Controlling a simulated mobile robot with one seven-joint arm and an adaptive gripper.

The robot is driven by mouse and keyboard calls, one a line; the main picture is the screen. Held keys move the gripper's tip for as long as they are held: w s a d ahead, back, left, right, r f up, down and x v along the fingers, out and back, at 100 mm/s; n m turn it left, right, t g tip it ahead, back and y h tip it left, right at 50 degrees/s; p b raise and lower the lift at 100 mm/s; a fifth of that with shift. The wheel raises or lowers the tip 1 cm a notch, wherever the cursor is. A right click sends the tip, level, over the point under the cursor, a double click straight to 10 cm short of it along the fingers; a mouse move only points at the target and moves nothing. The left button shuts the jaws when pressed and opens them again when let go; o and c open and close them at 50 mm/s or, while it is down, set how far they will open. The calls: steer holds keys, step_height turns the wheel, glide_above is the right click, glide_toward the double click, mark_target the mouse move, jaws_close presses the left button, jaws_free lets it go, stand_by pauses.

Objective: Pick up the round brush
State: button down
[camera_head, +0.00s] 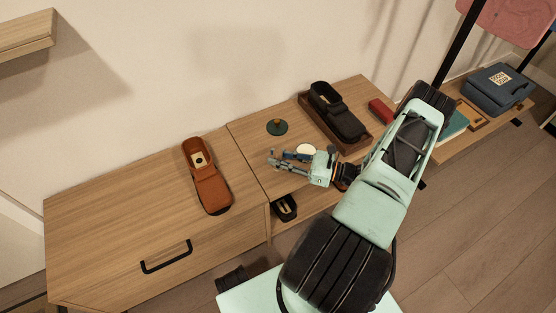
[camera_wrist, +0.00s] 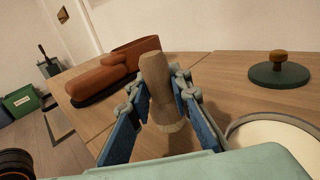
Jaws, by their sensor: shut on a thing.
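My gripper (camera_head: 275,158) is over the front of the wooden cabinet in the middle of the head view. In the wrist view its blue-padded fingers (camera_wrist: 160,88) are shut on an upright wooden handle, which I take to be the round brush (camera_wrist: 152,72). The handle is thick and rounded at the top. A paler part shows at its lower end. Its underside is hidden, so I cannot tell whether it touches the cabinet top.
A cream disc in a dark rim (camera_head: 306,149) lies beside my gripper. A green disc with a wooden knob (camera_head: 278,127) sits behind. A brown shoe (camera_head: 208,178) is left, a dark shoe in a tray (camera_head: 337,110) right. The left cabinet top (camera_head: 120,215) has free room.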

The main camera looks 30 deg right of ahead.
mark_target(278, 150)
steer(key=shift+r, duration=0.55)
step_height(278, 150, up, 2)
steer(key=shift+r+p, duration=0.25)
steer(key=shift+p, duration=0.4)
steer(key=s+d+r+p, duration=0.3)
steer(key=s+r, duration=0.6)
steer(key=s, duration=0.4)
steer(key=shift+s+d+r+p, duration=0.25)
steer(key=shift+d+p, duration=0.15)
steer(key=shift+d, duration=0.1)
